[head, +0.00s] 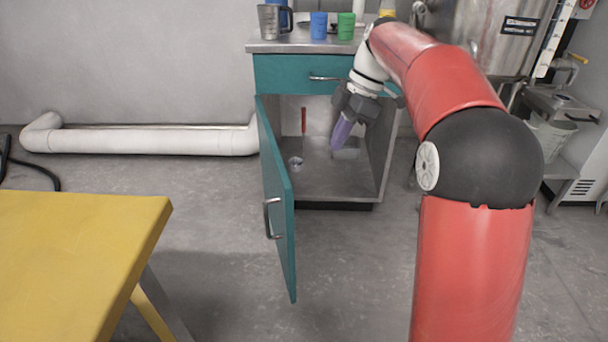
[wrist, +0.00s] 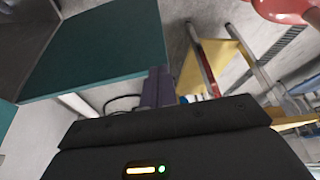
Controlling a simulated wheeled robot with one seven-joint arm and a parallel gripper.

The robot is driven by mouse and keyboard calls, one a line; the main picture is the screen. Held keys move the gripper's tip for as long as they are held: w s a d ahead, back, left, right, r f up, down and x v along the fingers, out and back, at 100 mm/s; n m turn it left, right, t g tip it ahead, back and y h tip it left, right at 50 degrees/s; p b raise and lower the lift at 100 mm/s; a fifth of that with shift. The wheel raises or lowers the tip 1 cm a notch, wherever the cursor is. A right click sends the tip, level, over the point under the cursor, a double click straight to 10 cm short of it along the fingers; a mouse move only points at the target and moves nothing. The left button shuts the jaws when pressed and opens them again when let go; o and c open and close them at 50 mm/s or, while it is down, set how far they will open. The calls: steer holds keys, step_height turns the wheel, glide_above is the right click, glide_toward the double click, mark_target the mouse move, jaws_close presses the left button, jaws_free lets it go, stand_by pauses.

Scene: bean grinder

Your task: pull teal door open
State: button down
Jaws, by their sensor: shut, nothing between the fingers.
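The teal door (head: 277,198) stands wide open on the left side of the cabinet, swung out toward me. Its metal handle (head: 270,218) is on the outer face, toward the left. My gripper (head: 341,133), with purple fingers, is shut and empty in front of the cabinet opening, to the right of the door and apart from the handle. In the wrist view the teal door (wrist: 100,50) fills the upper left, and the purple fingers (wrist: 159,86) show near its edge. I cannot tell from that view whether they touch it.
The open cabinet interior (head: 335,180) holds a red stick-like item (head: 304,121) and a small round container (head: 296,163). A teal drawer (head: 290,74) is shut above. Cups (head: 318,26) stand on top. A yellow table (head: 75,255) is at left; the floor between is clear.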

steer(key=s+a+f+b, duration=0.1)
steer(key=a+f, duration=0.6)
steer(key=f, duration=0.2)
steer(key=shift+s+a+f+b, duration=0.15)
steer(key=shift+s+a+b, duration=0.1)
steer(key=shift+s+b, duration=0.15)
